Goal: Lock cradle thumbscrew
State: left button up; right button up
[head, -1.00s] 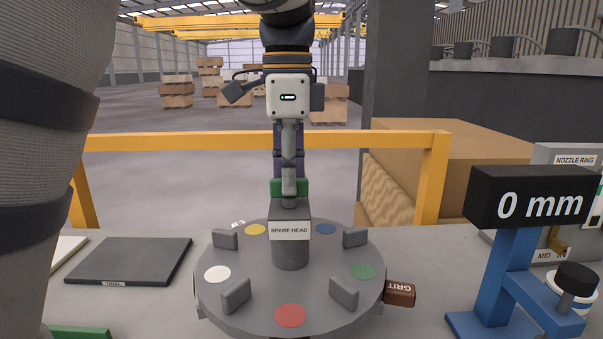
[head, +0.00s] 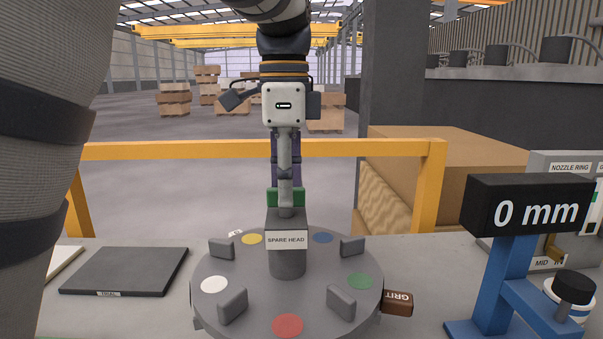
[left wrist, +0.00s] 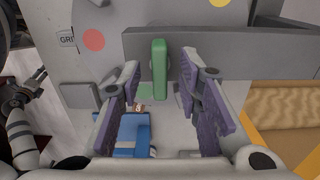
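A green upright tab (left wrist: 159,68), probably the thumbscrew, stands in front of a grey bar (left wrist: 225,46) in the left wrist view. In the head view a green piece (head: 272,197) shows behind the grey spare head block (head: 287,258), which partly hides it.
The spare head stands on a grey turntable (head: 255,317) with coloured dots and upright tabs. A brown GRIT block (head: 397,303) sits at its right edge. A blue stand with a 0 mm display (head: 535,213) is right. A dark pad (head: 128,271) lies left. A yellow rail (head: 200,150) runs behind.

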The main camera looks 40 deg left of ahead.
pick_arm(q)
notch_tip(320, 180, up, 12)
dwell(0.3)
jog(key=shift+f, duration=0.15)
